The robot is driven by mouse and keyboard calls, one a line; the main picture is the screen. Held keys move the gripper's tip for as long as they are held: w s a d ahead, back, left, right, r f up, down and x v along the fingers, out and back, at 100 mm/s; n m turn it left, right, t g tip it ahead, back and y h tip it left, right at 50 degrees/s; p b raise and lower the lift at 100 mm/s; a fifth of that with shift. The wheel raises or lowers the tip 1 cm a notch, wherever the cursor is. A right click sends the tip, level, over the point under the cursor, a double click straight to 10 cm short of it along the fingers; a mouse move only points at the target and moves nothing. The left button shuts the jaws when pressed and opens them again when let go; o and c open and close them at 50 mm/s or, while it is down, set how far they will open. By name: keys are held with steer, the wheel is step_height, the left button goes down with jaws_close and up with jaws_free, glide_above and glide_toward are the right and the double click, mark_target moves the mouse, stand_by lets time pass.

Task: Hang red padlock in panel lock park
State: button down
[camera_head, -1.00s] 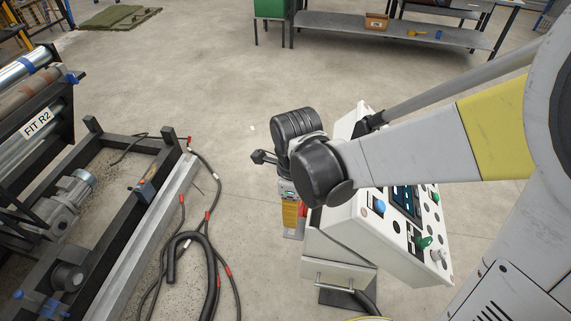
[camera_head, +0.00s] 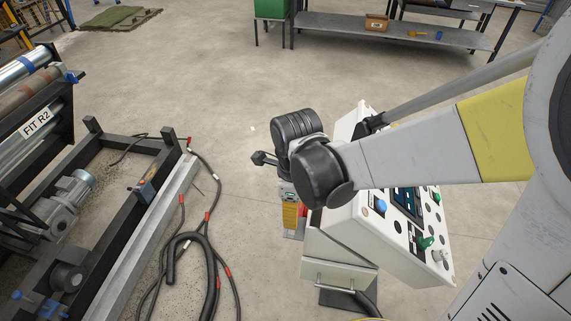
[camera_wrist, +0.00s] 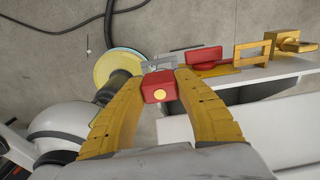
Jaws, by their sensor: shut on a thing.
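My gripper (camera_wrist: 163,78), with yellow fingers, is shut on the red padlock (camera_wrist: 158,91) in the wrist view. The padlock has a round yellow spot on its near face, and its grey shackle (camera_wrist: 159,65) points away from me. A row of yellow brackets (camera_wrist: 250,52) runs along the edge of the white control panel (camera_wrist: 262,73), right of the padlock. A second red piece (camera_wrist: 206,58) sits between the padlock and the open bracket. I cannot tell whether the shackle touches anything. In the head view my wrist hides most of the gripper beside the panel (camera_head: 352,232).
The panel face carries a blue button (camera_head: 379,206) and green knobs. Black hoses (camera_head: 213,260) lie on the floor to the left, beside a machine frame (camera_head: 150,235). A grey bench (camera_head: 395,30) stands at the back. The floor in between is clear.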

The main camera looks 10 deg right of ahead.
steer(key=shift+f+b, duration=1.8)
steer(key=shift+f, duration=0.35)
steer(key=c, duration=0.9)
jaws_free()
steer(key=shift+c, duration=0.2)
step_height(320, 180, up, 12)
